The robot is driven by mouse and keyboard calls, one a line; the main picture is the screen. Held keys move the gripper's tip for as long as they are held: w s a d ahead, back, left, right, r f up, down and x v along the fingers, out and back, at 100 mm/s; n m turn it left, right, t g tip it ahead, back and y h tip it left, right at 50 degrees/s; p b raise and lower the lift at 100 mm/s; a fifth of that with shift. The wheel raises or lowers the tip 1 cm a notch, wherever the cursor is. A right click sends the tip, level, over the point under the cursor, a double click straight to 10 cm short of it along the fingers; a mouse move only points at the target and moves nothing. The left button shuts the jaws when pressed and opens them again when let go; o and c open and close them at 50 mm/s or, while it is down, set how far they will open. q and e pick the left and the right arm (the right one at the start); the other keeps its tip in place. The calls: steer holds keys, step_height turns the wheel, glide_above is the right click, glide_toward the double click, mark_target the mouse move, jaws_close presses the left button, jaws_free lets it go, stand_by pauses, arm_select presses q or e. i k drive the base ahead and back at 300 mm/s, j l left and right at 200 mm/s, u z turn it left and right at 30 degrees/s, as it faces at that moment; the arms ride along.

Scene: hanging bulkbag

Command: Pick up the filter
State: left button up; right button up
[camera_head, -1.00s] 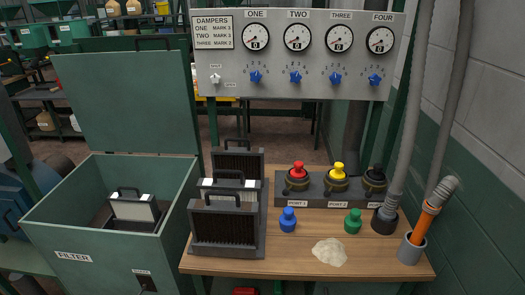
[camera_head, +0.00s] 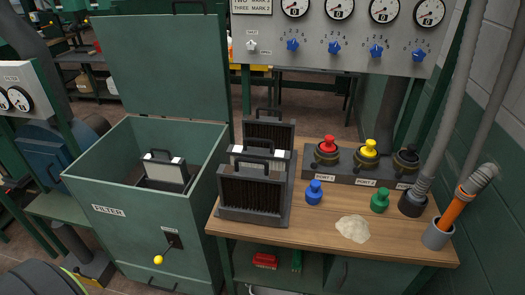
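One filter (camera_head: 166,175) with a white top edge and a dark handle sits inside the open green box labelled FILTER (camera_head: 107,211). Several more filters stand in a dark rack on the wooden table. The front one (camera_head: 251,193) has dark pleats and a black handle. Behind it is one with a white top edge (camera_head: 276,157), and at the back another dark one (camera_head: 270,132). Neither of my grippers shows in the view.
The box's green lid (camera_head: 175,64) stands open. A lever with a yellow knob (camera_head: 158,260) sticks out of the box front. The table (camera_head: 298,226) holds blue (camera_head: 313,191) and green (camera_head: 380,200) caps, a sand pile (camera_head: 353,229), a port block (camera_head: 340,174) and a hose holder (camera_head: 437,234).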

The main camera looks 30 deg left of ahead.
mark_target(278, 160)
steer(key=u, duration=0.3)
steer(key=i+j+u, duration=0.15)
steer(key=u, duration=0.3)
steer(key=i+j+u, duration=0.2)
steer(key=u, duration=0.2)
steer(key=i+j+u, duration=0.2)
steer(key=u, duration=0.25)
steer(key=i+j, duration=0.15)
steer(key=i, duration=0.15)
